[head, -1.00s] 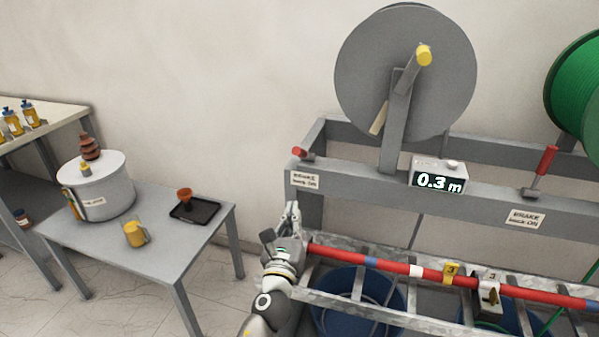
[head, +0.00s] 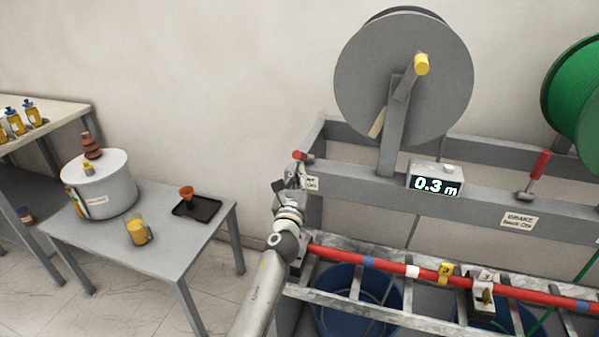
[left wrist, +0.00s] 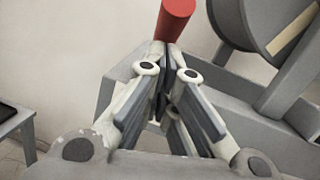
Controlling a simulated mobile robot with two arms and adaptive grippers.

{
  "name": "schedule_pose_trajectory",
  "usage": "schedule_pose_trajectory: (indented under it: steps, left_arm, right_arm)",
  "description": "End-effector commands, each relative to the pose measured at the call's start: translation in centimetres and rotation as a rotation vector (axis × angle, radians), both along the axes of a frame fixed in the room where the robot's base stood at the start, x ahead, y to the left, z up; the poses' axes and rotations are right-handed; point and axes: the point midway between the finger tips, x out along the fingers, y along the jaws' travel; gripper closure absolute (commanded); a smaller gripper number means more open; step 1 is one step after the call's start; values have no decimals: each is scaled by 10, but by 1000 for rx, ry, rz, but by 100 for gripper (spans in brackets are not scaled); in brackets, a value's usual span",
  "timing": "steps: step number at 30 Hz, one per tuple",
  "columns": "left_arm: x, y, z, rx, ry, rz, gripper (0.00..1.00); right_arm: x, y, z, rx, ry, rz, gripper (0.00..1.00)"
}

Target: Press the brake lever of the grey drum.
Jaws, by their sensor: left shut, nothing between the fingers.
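The grey drum (head: 440,80) stands on the rack at the upper middle of the head view, with a yellow-tipped crank. Its brake lever (head: 300,156), with a red grip, is at the rack's left end, above a brake label that my gripper partly covers. In the left wrist view the red grip (left wrist: 175,18) rises just beyond the fingertips. My left gripper (head: 297,172) is shut and empty, right by the lever; I cannot tell whether it touches it. The fingers (left wrist: 166,55) also show in the left wrist view. My right gripper is not in view.
A green drum (head: 575,95) with its own red lever (head: 540,165) is at the right. A meter (head: 436,181) reads 0.3 m. A red cable (head: 395,268) lies across the ladder frame below. A grey table (head: 175,245) with a pot and a tray stands at the left.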

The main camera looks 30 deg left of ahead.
Motion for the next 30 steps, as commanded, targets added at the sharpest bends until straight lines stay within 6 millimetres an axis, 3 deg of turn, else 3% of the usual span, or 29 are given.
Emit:
schedule_pose_trajectory:
  steps: [11,30]
  left_arm:
    - [0,0,1,1,0,0,100]
    - [4,1,20,4,-1,0,100]
  right_arm:
    - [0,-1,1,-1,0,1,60]
    - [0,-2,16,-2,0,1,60]
